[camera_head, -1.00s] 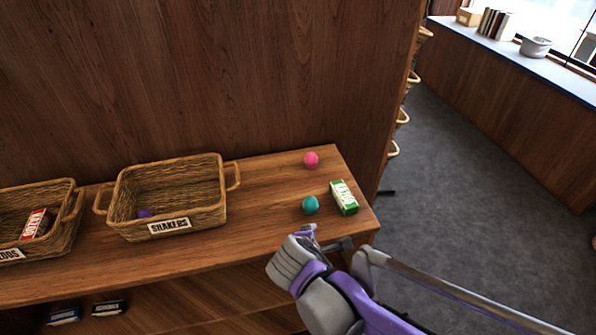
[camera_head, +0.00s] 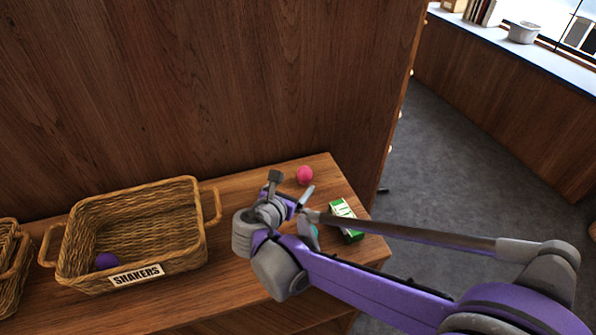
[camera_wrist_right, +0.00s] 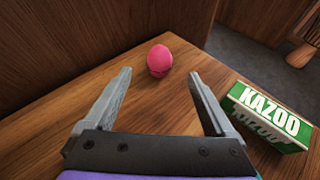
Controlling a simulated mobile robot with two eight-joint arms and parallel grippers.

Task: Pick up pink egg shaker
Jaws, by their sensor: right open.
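The pink egg shaker (camera_head: 305,175) stands on the wooden shelf top near its back right corner. It also shows in the right wrist view (camera_wrist_right: 159,60), just beyond the fingertips and roughly midway between them. My right gripper (camera_head: 292,183) is open and empty, with its fingers pointing toward the pink egg; its two fingers also show in the right wrist view (camera_wrist_right: 160,80). The egg is apart from both fingers. My left gripper is not in view.
A green and white kazoo box (camera_head: 346,220) lies right of the gripper. A teal egg (camera_head: 315,236) is mostly hidden behind my right arm. The wicker shakers basket (camera_head: 190,225) at left holds a purple egg (camera_head: 107,261). A wooden panel (camera_head: 230,90) rises behind the shelf.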

